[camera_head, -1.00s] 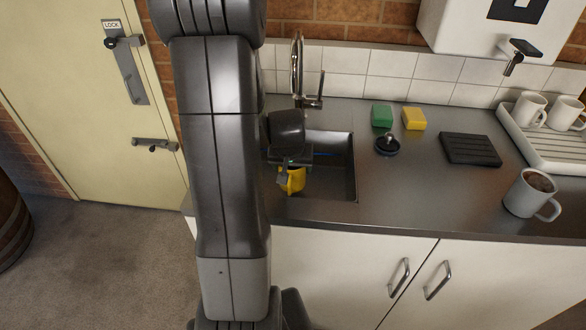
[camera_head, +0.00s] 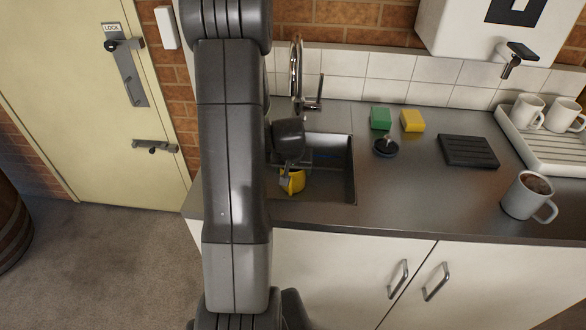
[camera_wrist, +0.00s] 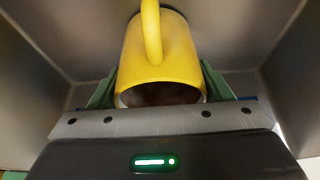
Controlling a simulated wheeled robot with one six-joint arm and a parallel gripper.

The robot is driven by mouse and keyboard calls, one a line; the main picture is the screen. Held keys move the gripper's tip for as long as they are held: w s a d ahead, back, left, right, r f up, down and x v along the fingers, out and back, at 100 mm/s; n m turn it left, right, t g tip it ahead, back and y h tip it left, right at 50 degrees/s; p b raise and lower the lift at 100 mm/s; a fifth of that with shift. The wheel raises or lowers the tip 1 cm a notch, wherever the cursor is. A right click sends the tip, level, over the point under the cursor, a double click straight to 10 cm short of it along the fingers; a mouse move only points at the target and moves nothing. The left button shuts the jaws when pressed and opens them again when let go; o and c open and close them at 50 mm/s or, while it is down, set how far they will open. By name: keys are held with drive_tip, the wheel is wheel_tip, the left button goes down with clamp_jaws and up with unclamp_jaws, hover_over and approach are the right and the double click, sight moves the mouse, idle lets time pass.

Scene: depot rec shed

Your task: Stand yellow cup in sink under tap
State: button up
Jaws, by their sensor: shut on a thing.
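The yellow cup (camera_head: 293,182) is inside the sink (camera_head: 340,190), towards its left front part. In the wrist view the yellow cup (camera_wrist: 163,55) fills the upper middle, with its handle facing up in the picture and its open rim towards my gripper. My gripper (camera_wrist: 158,90) is shut on the cup, with a green finger on each side. In the head view my gripper (camera_head: 287,178) reaches down into the sink. The tap (camera_head: 297,75) stands behind the sink, its lower part close to my wrist. My arm hides the sink's left side.
A green sponge (camera_head: 380,118), a yellow sponge (camera_head: 412,121), a dark plug (camera_head: 386,148) and a black ridged mat (camera_head: 468,151) lie right of the sink. A filled mug (camera_head: 528,195) stands near the counter's front edge. A rack (camera_head: 545,150) holds white mugs.

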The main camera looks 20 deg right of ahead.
drive_tip(key=o, duration=1.2)
drive_tip(key=shift+f, duration=0.1)
drive_tip(key=shift+s+r, duration=0.1)
drive_tip(key=shift+r, duration=0.4)
drive_tip(key=v, duration=1.1)
drive_tip(key=shift+r+p, duration=0.1)
drive_tip(key=shift+p, duration=0.3)
